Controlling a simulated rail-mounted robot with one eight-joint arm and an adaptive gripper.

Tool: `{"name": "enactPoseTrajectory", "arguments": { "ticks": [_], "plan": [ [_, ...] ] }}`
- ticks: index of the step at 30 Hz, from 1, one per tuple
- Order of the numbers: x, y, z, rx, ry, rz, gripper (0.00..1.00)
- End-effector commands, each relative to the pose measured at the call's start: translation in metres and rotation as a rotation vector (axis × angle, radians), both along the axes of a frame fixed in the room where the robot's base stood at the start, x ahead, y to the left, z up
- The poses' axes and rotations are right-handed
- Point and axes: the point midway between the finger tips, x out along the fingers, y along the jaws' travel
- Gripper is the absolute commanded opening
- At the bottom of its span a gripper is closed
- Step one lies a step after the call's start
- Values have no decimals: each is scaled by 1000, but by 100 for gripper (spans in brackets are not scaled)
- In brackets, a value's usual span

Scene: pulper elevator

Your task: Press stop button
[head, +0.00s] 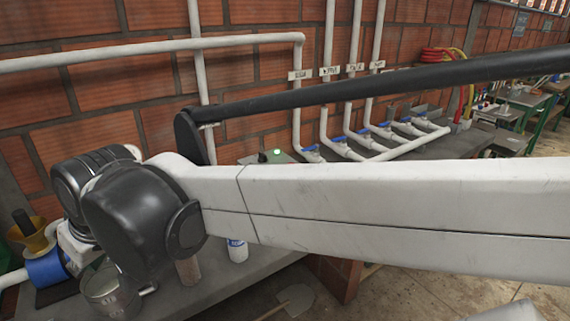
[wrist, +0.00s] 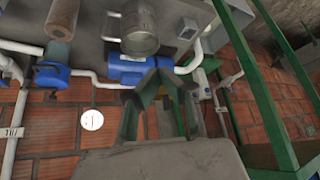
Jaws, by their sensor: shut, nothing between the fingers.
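I cannot make out a stop button in either view. In the head view a small control panel (head: 282,157) with a lit green light and a black knob shows just above my arm, and its lower part is hidden behind the arm. My gripper (wrist: 162,80) shows in the wrist view, shut and empty, with dark fingers reaching toward a blue motor-like body (wrist: 125,70). I cannot tell whether they touch. In the head view my gripper cannot be made out.
A metal pot (head: 108,292) stands on the grey counter (head: 215,290). White pipes with blue valves (head: 340,146) run along the brick wall (head: 150,80). A white bottle (head: 237,250) stands below my arm. Green frame bars (wrist: 262,120) are right of my gripper.

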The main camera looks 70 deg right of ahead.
Motion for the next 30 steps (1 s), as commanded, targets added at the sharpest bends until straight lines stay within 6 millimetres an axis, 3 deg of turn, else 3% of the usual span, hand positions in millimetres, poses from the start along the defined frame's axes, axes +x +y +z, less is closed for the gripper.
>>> {"name": "enactPoseTrajectory", "arguments": {
  "ticks": [6,17,30],
  "plan": [
    [39,-44,26,41,28,-68,0],
    [96,-133,52,115,53,-161,0],
    [139,-276,60,212,51,-264,0]
  ]
}}
